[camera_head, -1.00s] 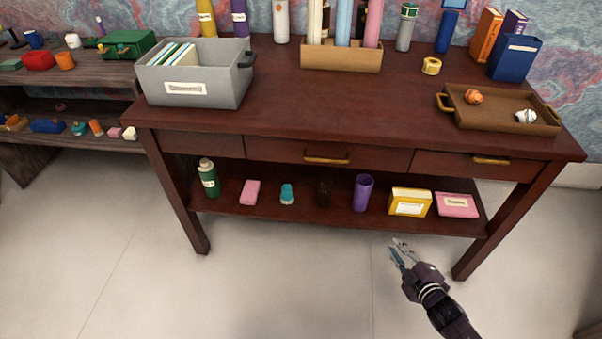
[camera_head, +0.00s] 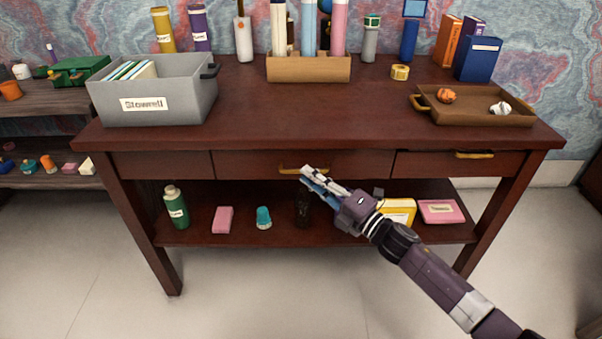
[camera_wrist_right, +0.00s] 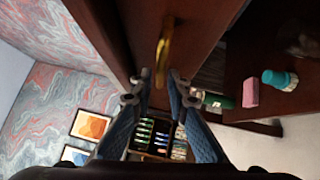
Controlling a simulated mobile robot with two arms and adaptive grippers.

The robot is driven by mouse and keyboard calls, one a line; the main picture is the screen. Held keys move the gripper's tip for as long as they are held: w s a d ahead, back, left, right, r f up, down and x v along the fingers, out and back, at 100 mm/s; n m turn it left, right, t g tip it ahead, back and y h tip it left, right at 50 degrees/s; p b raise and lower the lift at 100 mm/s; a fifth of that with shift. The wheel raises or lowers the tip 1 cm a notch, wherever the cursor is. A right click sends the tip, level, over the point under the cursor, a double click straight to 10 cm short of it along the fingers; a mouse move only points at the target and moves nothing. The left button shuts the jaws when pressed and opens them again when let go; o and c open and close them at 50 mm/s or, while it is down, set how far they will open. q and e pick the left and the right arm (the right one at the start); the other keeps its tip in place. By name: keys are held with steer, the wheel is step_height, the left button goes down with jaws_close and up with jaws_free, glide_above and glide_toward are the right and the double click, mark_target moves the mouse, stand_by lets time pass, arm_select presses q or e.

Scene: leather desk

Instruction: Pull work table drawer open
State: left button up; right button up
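The dark red-brown work table (camera_head: 290,110) has a wide middle drawer (camera_head: 245,165) with a brass handle (camera_head: 290,170). The drawer front looks flush with the table, so it is closed. My right gripper (camera_head: 308,176) is in front of this drawer, its fingertips near the right part of the handle. In the right wrist view, the gripper (camera_wrist_right: 160,80) is open, with a gap between its fingertips. The handle (camera_wrist_right: 163,48) lies just ahead, in line with that gap; I cannot tell whether they touch. My left gripper is not in view.
A right drawer with a brass handle (camera_head: 474,155) is shut. The lower shelf holds a green bottle (camera_head: 175,207), a pink block (camera_head: 222,219) and other items. A grey bin (camera_head: 165,105) and brown tray (camera_head: 480,118) stand on top. Floor in front is clear.

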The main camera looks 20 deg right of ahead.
steer(key=shift+x, duration=1.6)
jaws_close()
steer(key=shift+f, duration=0.1)
